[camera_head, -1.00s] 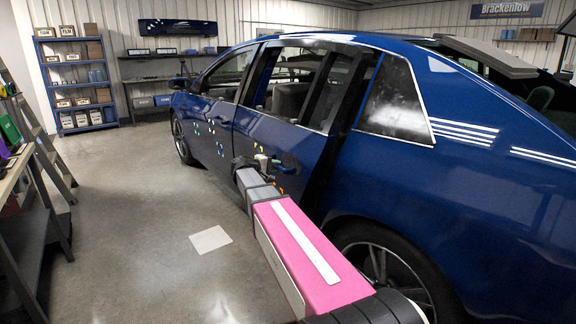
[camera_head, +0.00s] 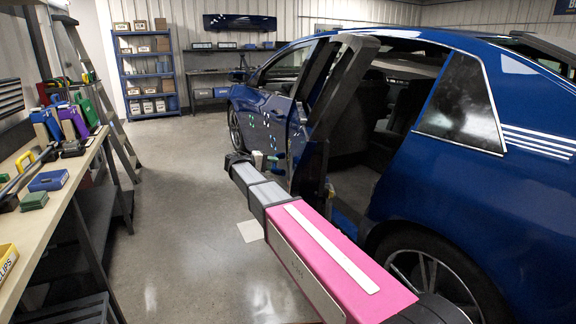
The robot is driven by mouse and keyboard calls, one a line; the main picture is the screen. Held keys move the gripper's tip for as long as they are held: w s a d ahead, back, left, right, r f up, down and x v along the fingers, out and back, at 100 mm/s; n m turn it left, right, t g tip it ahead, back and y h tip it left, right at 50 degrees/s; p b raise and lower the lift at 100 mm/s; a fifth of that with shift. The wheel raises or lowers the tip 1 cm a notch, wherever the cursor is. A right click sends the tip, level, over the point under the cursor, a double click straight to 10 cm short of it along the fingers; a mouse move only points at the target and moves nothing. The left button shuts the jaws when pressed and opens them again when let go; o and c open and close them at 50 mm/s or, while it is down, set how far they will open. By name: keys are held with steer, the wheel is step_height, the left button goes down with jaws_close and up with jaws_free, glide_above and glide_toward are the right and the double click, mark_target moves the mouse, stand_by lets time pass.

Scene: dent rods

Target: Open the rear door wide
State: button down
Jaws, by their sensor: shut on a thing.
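The rear door (camera_head: 312,165) of the blue car (camera_head: 440,180) stands swung out from the body, seen nearly edge-on with its dark window frame tilted up toward the roof. Behind it the rear doorway is open and shows the dark seats and the sill. My gripper (camera_head: 266,162) is at the end of my arm, at the outer face of the rear door. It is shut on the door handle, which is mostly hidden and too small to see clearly.
A workbench (camera_head: 50,205) with cases and tools runs along the left. A ladder (camera_head: 100,100) leans behind it. A blue shelf (camera_head: 148,75) stands at the back. The floor (camera_head: 185,200) between bench and car is clear, apart from a flat pale square (camera_head: 250,231).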

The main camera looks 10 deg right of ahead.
steer(key=shift+a+f, duration=0.15)
steer(key=shift+a, duration=0.4)
steer(key=c, duration=1)
jaws_free()
steer(key=shift+s, duration=0.1)
steer(key=v, duration=1)
steer(key=shift+a, duration=0.35)
steer(key=shift+s, duration=0.1)
